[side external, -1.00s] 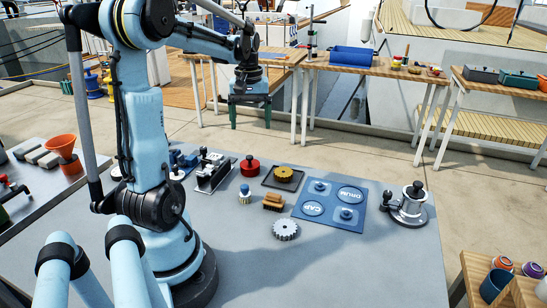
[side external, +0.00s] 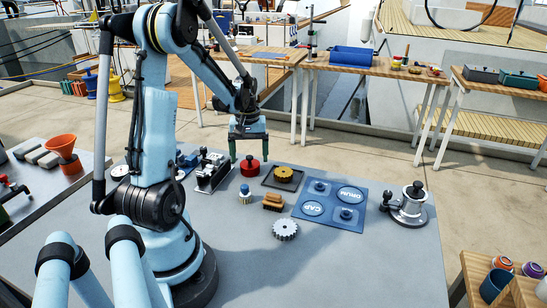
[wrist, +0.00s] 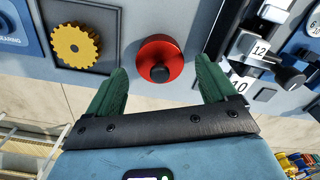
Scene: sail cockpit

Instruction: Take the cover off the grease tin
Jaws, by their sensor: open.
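The grease tin appears to be the round red tin (side external: 250,167) with a black knob on its cover, standing on the grey bench. In the wrist view the red cover (wrist: 150,52) and its black knob (wrist: 159,74) show from above. My gripper (side external: 249,157) has green fingers pointing down, spread wide and empty, above and just behind the tin in the side view. In the wrist view the tin lies in the gap between the fingertips (wrist: 162,66), which appear not to touch it. The tin's lower body is hidden in the wrist view.
A yellow gear (side external: 284,173) sits in a dark tray beside the tin. A numbered black-and-silver device (side external: 213,171) stands on the other side. A blue-topped bottle (side external: 245,192) and a wooden brush (side external: 273,202) are in front. A blue mat (side external: 318,222) lies to the right.

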